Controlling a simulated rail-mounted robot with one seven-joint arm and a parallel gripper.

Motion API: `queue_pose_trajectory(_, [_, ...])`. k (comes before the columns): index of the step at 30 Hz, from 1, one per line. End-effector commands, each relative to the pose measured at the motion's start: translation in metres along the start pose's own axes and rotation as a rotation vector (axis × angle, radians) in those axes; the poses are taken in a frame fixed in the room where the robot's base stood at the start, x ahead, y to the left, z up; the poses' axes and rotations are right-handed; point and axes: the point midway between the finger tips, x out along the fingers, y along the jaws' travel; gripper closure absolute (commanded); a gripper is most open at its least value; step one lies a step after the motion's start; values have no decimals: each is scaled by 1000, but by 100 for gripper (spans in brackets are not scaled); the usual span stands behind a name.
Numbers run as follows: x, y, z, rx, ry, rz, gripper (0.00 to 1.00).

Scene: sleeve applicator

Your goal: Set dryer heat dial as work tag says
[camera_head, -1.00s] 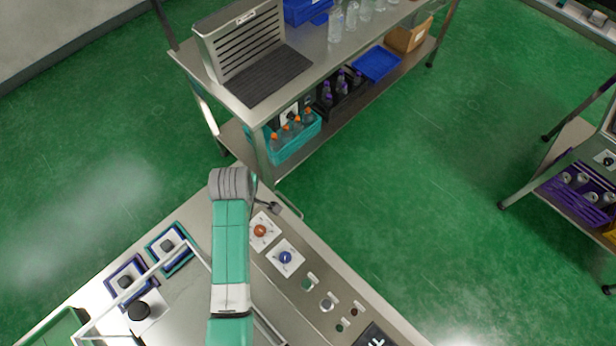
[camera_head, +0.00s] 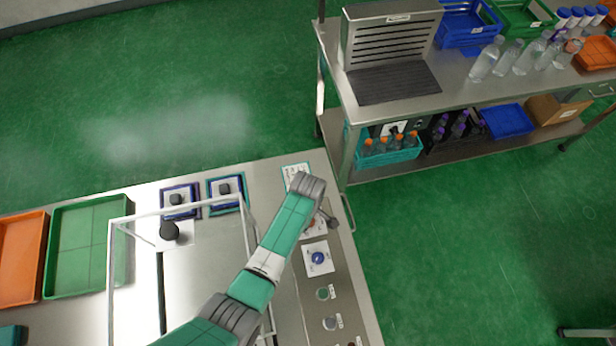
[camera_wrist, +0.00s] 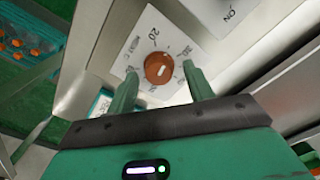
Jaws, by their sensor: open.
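The orange-brown dial (camera_wrist: 158,68) sits on a white plate with printed numbers, among them a 20, in the wrist view. A short white mark shows on the dial's face. My gripper (camera_wrist: 160,84) is open, with one green finger on each side of the dial's near part. I cannot tell whether the fingers touch it. In the head view my arm covers most of this dial, and the blue dial (camera_head: 318,258) is clear below it. A white card with a teal edge (camera_head: 296,172) lies near the bench's far corner. Its writing is too small to read.
Round buttons (camera_head: 323,294) line the panel below the blue dial. A clear-walled frame (camera_head: 112,270) stands left of my arm. A green tray (camera_head: 88,245) and an orange tray (camera_head: 20,258) lie further left. A steel shelf bench (camera_head: 455,92) stands behind at right.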

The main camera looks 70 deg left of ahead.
Motion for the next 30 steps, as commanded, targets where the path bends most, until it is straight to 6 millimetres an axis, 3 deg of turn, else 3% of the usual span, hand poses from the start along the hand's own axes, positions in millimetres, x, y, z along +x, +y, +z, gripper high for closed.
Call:
queue_pose_trajectory(4, [0,0,0,0,0,0,48])
queue_pose_trajectory(11, [-1,0,0,1,0,0,93])
queue_pose_trajectory(20, [-1,0,0,38,0,-1,93])
queue_pose_trajectory(30, [-2,1,1,279,0,-1,93])
